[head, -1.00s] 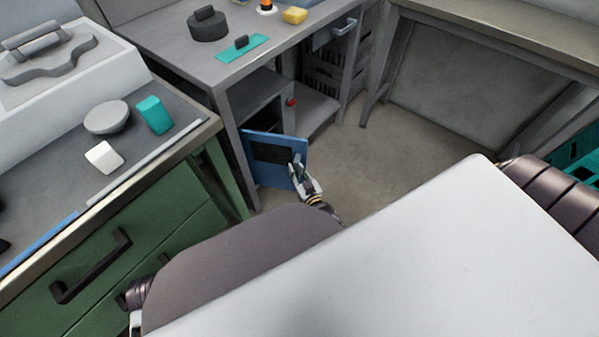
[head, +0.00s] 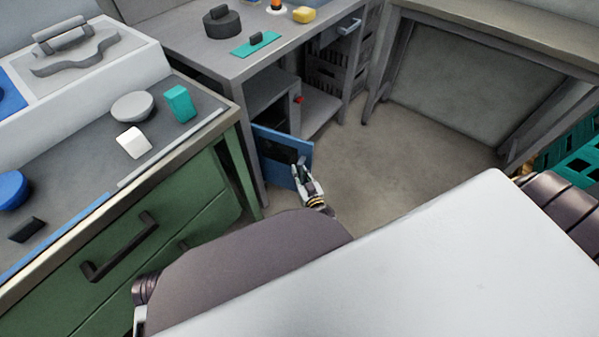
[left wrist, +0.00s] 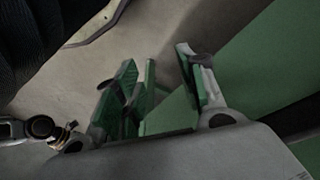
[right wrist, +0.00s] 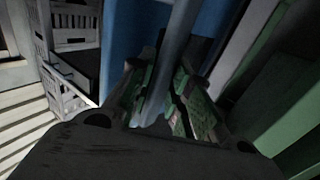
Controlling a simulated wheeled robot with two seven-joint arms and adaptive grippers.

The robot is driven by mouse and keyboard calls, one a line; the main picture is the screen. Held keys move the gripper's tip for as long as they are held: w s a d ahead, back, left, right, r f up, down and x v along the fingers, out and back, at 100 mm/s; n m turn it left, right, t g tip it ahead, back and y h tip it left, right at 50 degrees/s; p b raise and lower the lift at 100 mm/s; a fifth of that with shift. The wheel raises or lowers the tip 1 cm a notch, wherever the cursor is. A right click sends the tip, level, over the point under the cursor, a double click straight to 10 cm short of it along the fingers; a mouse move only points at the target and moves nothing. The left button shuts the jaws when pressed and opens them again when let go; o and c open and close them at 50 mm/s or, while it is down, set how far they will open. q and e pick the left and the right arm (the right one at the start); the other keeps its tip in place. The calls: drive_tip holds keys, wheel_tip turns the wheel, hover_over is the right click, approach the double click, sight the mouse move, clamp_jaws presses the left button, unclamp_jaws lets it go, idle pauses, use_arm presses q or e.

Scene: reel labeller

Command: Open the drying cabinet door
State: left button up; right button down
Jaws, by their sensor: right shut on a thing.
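The drying cabinet is the grey cabinet (head: 270,92) under the far table. Its blue door (head: 268,172) with a dark panel stands ajar, swung out from the cabinet front. My right gripper (head: 303,172) is at the door's outer side. In the right wrist view a grey-blue bar (right wrist: 178,65), seemingly the door handle, runs between its green-padded fingers (right wrist: 160,105), which are shut on it. The blue door also shows behind the bar (right wrist: 130,40). My left gripper (left wrist: 162,85) is open and empty in its own wrist view, close to a green surface.
A green drawer unit (head: 185,235) with dark handles stands at the left, close to the door. Dark crates (head: 330,70) sit right of the cabinet. A bench (head: 480,35) is at the right. The floor (head: 400,140) before the cabinet is clear.

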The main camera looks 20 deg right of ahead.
idle(0.4)
drive_tip(key=c, duration=1.3)
unclamp_jaws()
drive_tip(key=shift+s, duration=0.2)
drive_tip(key=shift+s+a, duration=0.15)
drive_tip(key=shift+s, duration=2.75)
drive_tip(key=shift+s+a, duration=0.15)
drive_tip(key=shift+s, duration=2.75)
